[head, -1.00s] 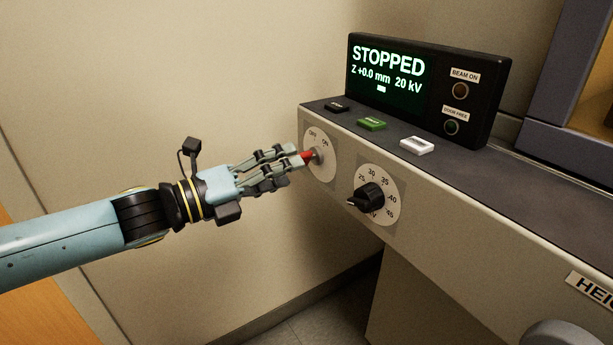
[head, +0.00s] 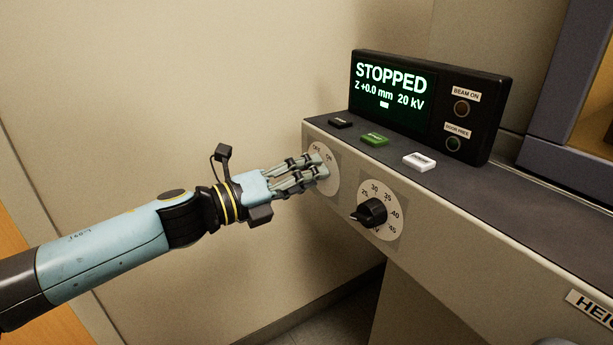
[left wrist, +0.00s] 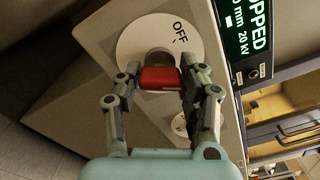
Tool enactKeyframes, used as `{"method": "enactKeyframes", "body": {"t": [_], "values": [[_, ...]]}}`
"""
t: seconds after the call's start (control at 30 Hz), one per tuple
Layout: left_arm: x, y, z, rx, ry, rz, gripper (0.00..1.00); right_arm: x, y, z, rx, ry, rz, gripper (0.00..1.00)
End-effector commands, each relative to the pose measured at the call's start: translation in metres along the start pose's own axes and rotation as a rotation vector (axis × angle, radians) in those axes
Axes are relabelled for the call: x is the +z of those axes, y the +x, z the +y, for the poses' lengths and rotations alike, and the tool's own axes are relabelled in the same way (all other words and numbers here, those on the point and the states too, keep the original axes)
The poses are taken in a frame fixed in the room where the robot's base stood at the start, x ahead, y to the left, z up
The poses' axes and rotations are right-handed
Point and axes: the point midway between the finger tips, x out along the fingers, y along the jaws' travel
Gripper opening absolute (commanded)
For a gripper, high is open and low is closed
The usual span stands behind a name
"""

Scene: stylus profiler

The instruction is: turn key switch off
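The key switch has a round white dial plate (head: 332,180) on the left end of the console's front face, marked OFF and ON. The left wrist view shows the plate (left wrist: 136,40) with OFF printed near its upper right. The red key (left wrist: 159,78) lies between the fingertips of my left gripper (left wrist: 160,80), which appear to touch both its sides. In the head view my left gripper (head: 323,166) reaches the dial from the left, and its fingers hide the key. Which mark the key points at is hard to tell. My right gripper is not in view.
A black voltage knob (head: 371,212) sits just right of the key dial. Black (head: 341,122), green (head: 374,139) and white (head: 419,162) buttons are on the console top. The display (head: 392,88) reads STOPPED, Z +0.0 mm, 20 kV. Free room lies left of the console.

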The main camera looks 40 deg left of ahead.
Motion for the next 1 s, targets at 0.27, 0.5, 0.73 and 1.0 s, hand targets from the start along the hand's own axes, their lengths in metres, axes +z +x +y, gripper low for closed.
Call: {"method": "enactKeyframes", "body": {"t": [0.27,0.5,0.73,1.0], "values": [[0.000,0.000,0.000,0.000,0.000,0.000,0.05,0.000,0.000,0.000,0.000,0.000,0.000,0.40],[0.001,0.000,-0.001,0.000,-0.026,0.000,0.05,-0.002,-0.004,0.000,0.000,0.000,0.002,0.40],[0.002,0.000,-0.004,0.001,-0.139,0.000,0.05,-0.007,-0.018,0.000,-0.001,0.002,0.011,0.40],[0.003,0.000,-0.006,0.002,-0.375,0.000,0.05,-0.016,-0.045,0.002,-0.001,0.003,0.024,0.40]]}}
